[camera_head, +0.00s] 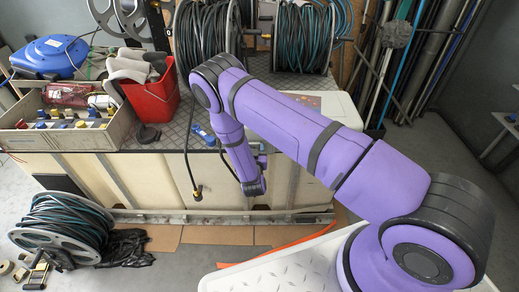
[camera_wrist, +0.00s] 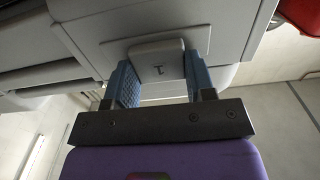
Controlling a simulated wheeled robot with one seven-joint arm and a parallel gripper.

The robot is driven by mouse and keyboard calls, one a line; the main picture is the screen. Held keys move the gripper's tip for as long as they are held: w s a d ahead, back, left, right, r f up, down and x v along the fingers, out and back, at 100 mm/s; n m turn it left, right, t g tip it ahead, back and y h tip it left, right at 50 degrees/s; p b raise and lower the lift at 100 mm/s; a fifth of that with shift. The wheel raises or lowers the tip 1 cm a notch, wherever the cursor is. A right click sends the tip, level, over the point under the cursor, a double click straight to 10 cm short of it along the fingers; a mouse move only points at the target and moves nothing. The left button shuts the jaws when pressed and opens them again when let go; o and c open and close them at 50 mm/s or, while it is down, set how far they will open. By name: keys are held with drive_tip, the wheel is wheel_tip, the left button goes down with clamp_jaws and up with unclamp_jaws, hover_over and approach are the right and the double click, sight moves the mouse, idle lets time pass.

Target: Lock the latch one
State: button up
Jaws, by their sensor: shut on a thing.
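The latch one (camera_wrist: 157,60) is a small grey tab marked with a "1" on the front of a pale grey case (camera_wrist: 225,25) in the wrist view. My gripper (camera_wrist: 160,82) has its two blue fingers on either side of the tab, shut on it. In the head view the white case (camera_head: 338,107) sits on the bench, partly behind my purple arm. The latch is hidden there, and my gripper (camera_head: 262,160) shows only in part at the bench's front edge. I cannot tell whether the latch is locked.
A red bin (camera_head: 152,100) with grey gloves and a divided parts tray (camera_head: 115,130) stand on the bench's left. Hose reels (camera_head: 303,38) line the back. Another reel (camera_head: 62,225) stands on the floor at left. A black hose (camera_head: 188,155) hangs over the bench front.

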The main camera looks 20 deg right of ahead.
drive_tip(key=shift+w+a, duration=0.2)
drive_tip(key=shift+a, duration=0.35)
drive_tip(key=shift+w+a, duration=0.15)
drive_tip(key=shift+a, duration=0.35)
drive_tip(key=o, duration=1.3)
drive_tip(key=shift+s, duration=0.1)
drive_tip(key=v, duration=1)
drive_tip(key=shift+s+a, duration=0.15)
drive_tip(key=shift+s, duration=0.15)
